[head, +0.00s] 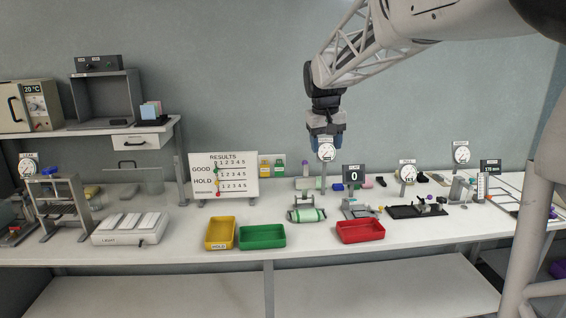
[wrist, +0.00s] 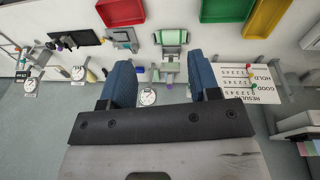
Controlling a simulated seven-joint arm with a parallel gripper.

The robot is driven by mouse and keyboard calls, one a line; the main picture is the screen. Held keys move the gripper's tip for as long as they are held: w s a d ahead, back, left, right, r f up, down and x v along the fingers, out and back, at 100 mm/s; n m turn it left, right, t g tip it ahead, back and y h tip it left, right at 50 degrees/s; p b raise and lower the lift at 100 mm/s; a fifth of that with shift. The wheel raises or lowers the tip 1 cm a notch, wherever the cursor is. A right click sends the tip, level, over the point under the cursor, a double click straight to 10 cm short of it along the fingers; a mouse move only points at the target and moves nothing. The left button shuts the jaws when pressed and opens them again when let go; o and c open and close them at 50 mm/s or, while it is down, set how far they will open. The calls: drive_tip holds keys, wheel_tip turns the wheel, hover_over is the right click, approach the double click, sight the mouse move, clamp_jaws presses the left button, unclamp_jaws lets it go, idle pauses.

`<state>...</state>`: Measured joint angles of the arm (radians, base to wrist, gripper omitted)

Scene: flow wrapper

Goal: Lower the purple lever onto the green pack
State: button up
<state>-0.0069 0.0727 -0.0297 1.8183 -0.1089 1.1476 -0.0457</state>
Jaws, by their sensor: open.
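A green-and-white pack (head: 307,214) lies on a small grey stand at the middle of the bench. It also shows in the wrist view (wrist: 171,38). A small purple spot (wrist: 168,87), apparently the lever's end, shows beyond the stand in the wrist view; a purple tip (head: 305,155) also stands behind the pack in the head view. The lever's full shape is hard to tell. My gripper (head: 326,138) is above the bench, behind the pack and slightly right. In the wrist view its blue fingers (wrist: 160,65) are apart and empty, with the stand showing between them.
Yellow (head: 220,233), green (head: 262,236) and red (head: 360,231) trays line the front. A results board (head: 223,174) stands left.

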drive_tip(key=w+f, duration=0.4)
drive_tip(key=w, duration=0.9)
drive_tip(key=w+f, duration=0.5)
drive_tip(key=w, duration=0.9)
drive_tip(key=w+f+n+g+h, duration=0.1)
drive_tip(key=w+f, duration=0.4)
drive_tip(key=w, duration=0.8)
drive_tip(key=shift+w, duration=0.25)
drive_tip(key=shift+f, duration=0.25)
drive_tip(key=shift+w+d+f, duration=0.1)
drive_tip(key=shift+d+f, duration=0.15)
drive_tip(key=shift+f, duration=0.95)
drive_tip(key=shift+s+d+f, duration=0.1)
drive_tip(key=shift+d+f, duration=0.15)
drive_tip(key=shift+f, duration=1)
drive_tip(key=shift+w+d+f, duration=0.1)
drive_tip(key=shift+d+f, duration=0.15)
drive_tip(key=shift+f, duration=0.95)
drive_tip(key=shift+c, duration=0.4)
clamp_jaws()
